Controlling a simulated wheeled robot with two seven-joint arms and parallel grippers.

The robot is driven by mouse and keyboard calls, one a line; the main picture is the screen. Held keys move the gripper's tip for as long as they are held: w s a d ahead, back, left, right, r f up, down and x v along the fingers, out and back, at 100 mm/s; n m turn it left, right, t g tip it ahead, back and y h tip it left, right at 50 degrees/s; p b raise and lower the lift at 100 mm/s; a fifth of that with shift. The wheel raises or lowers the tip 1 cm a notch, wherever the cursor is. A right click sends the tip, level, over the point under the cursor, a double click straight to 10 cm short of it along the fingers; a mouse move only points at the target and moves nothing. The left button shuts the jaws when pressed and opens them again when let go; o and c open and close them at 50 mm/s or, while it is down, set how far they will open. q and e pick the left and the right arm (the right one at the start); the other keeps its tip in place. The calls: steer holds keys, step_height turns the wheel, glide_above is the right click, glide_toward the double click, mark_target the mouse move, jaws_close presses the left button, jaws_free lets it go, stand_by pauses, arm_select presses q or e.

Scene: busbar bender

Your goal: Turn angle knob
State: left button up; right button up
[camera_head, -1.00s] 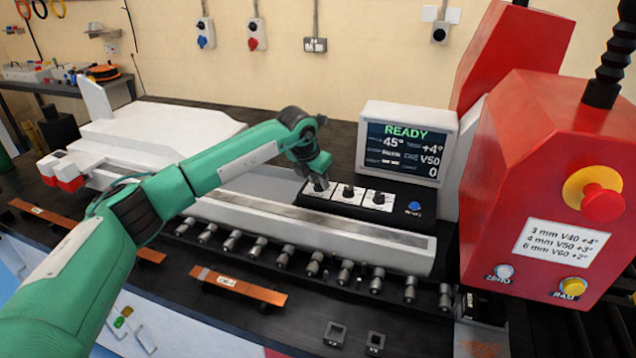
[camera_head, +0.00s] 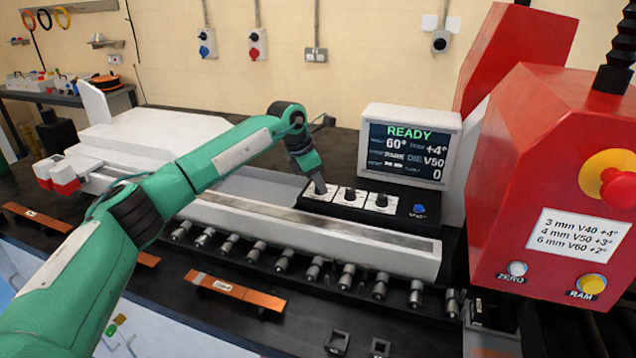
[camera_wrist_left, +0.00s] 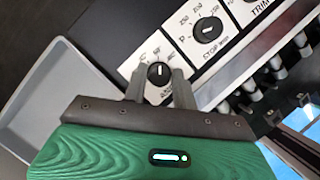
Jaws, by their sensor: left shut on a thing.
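My left gripper (camera_head: 320,187) points down at the leftmost of three knobs on the black control box. In the left wrist view its two fingers (camera_wrist_left: 159,90) stand on either side of the black angle knob (camera_wrist_left: 158,72), shut on it. The knob's white mark points toward the top of that picture. In the head view the gripper mostly hides this knob. The display (camera_head: 410,146) reads READY, 60°, +4°, V50 and 0. My right gripper is not in view.
The middle knob (camera_head: 350,194) and right knob (camera_head: 381,200) sit close beside the held one, with a blue button (camera_head: 419,208) to their right. A red machine head (camera_head: 545,150) stands at the right. Copper bars (camera_head: 235,289) lie in front of the rollers.

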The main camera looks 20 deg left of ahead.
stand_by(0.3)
arm_select(q)
steer(key=o, duration=1)
steer(key=shift+c, duration=0.2)
steer(key=b+v, duration=0.3)
steer(key=v, duration=1)
steer(key=shift+a+r, duration=0.15)
steer(key=shift+r, duration=0.2)
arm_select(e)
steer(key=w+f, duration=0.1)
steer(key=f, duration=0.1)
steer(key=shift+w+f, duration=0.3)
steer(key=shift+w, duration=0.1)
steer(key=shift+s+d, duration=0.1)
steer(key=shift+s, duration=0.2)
